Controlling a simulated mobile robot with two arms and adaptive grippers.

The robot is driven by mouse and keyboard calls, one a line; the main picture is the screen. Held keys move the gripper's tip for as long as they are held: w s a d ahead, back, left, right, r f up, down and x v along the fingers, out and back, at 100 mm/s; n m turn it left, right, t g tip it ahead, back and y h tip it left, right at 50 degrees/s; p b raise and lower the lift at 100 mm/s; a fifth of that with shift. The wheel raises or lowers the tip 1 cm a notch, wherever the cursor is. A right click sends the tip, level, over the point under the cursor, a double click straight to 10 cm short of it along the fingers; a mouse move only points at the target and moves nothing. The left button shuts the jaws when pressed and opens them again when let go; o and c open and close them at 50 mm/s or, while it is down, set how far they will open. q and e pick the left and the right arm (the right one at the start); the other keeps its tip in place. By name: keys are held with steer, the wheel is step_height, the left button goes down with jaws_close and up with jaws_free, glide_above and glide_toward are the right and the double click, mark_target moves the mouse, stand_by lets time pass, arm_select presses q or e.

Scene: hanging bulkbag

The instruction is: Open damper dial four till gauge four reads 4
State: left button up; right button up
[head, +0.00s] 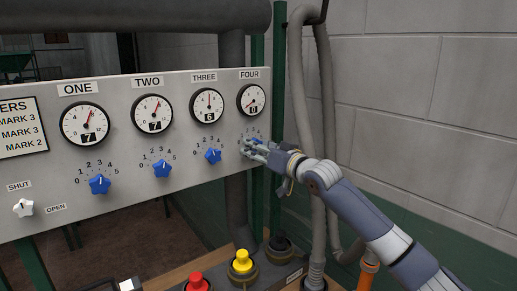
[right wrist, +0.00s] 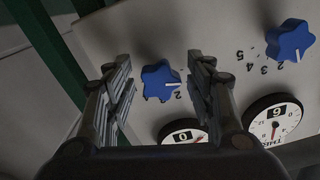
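The panel (head: 140,170) carries gauges and blue star-shaped dials. Gauge four (head: 252,99) is the far-right gauge; its window reads 0. Dial four (right wrist: 161,81) sits under it, mostly hidden behind my right gripper (head: 252,149) in the head view. In the right wrist view, where the panel appears turned over, my right gripper is open, with one finger on each side of dial four. Gaps show between fingers and dial. The white mark on dial four points right, near a numeral 2. My left gripper is not in view.
Gauge three (head: 208,105) reads 6 above dial three (head: 213,156), just left of dial four. Dials one (head: 100,185) and two (head: 162,169) are farther left. A green post (head: 277,90) and grey hoses (head: 300,90) stand right of the panel. Red (head: 197,283) and yellow (head: 242,263) knobs are below.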

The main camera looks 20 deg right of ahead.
steer(key=c, duration=0.7)
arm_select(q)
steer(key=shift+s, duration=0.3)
arm_select(e)
steer(key=shift+c, duration=0.2)
arm_select(q)
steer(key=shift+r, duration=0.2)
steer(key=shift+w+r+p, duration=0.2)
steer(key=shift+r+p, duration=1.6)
steer(key=shift+p, duration=0.2)
arm_select(e)
steer(key=shift+r+m, duration=0.1)
steer(key=shift+m, duration=2.8)
steer(key=o, duration=1.1)
steer(key=shift+c, duration=0.2)
steer(key=shift+s, duration=0.1)
